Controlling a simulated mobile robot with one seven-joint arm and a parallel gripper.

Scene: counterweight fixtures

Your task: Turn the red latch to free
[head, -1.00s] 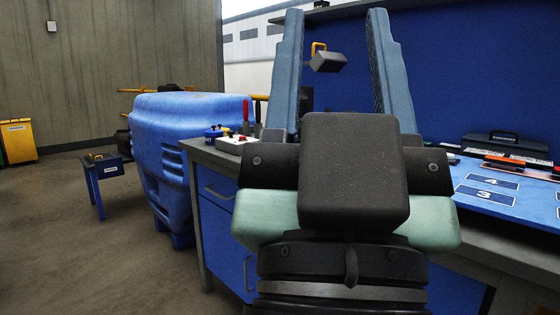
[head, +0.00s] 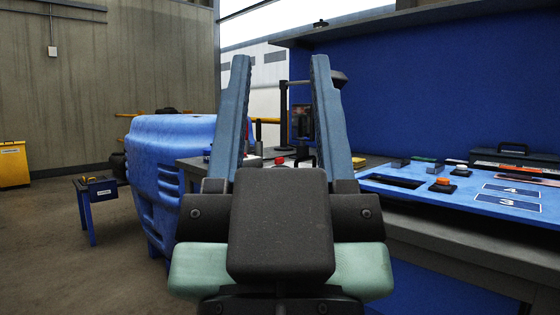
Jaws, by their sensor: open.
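My gripper (head: 280,62) is open and empty in the head view. Its two blue-grey fingers point up and away over the workbench, with a wide gap between them. A small red spot (head: 279,160) shows on the bench between the fingers, just above my gripper's dark body. It is too small to tell whether it is the red latch. No red latch can be made out clearly, and part of the bench is hidden behind my gripper and fingers.
A blue panel (head: 405,186) on the right bears an orange-topped button (head: 442,183) and number plates. A dark toolbox (head: 514,158) stands behind it. A black post (head: 284,112) rises behind the fingers.

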